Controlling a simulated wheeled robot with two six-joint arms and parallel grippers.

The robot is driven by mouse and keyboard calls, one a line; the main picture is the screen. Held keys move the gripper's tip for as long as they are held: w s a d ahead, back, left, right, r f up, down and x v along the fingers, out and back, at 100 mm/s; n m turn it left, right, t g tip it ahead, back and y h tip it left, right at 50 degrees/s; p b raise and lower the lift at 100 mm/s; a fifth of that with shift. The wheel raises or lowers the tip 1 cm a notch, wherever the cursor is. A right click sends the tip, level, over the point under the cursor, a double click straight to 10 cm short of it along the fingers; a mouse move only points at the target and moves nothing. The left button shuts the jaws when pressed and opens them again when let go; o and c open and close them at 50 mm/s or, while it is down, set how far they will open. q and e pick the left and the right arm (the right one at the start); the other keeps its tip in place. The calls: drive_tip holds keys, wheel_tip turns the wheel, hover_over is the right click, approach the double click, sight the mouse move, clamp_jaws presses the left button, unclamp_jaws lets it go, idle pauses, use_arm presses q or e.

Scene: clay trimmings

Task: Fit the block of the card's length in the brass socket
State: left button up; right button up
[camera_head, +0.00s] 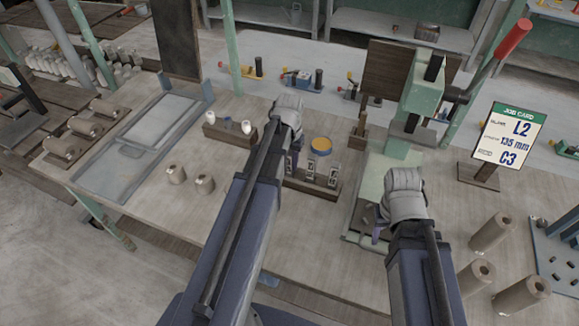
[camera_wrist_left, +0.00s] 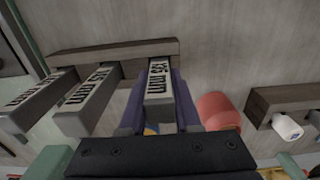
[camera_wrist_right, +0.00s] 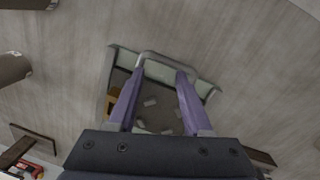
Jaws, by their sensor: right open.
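The job card (camera_head: 509,135) stands at the right and reads L2, 135 mm and C3. Several grey blocks with printed lengths stand in a dark wooden rack (camera_wrist_left: 115,52). My left gripper (camera_head: 295,155) is at the rack, with its fingers on both sides of the rightmost block (camera_wrist_left: 160,80), whose label appears to read 135 mm. I cannot tell whether they press on it. The other blocks' labels are partly unreadable. My right gripper (camera_wrist_right: 158,75) is open and empty above a pale green tray with a metal handle. I cannot clearly identify the brass socket.
A green press (camera_head: 423,85) with a red-handled lever stands behind my right gripper. A reddish cylinder (camera_wrist_left: 218,112) stands right beside my left gripper.

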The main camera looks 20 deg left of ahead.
use_arm(q)
clamp_jaws()
idle(0.5)
wheel_tip(320, 180, up, 10)
drive_tip(key=p, duration=1)
use_arm(e)
wheel_tip(320, 180, up, 10)
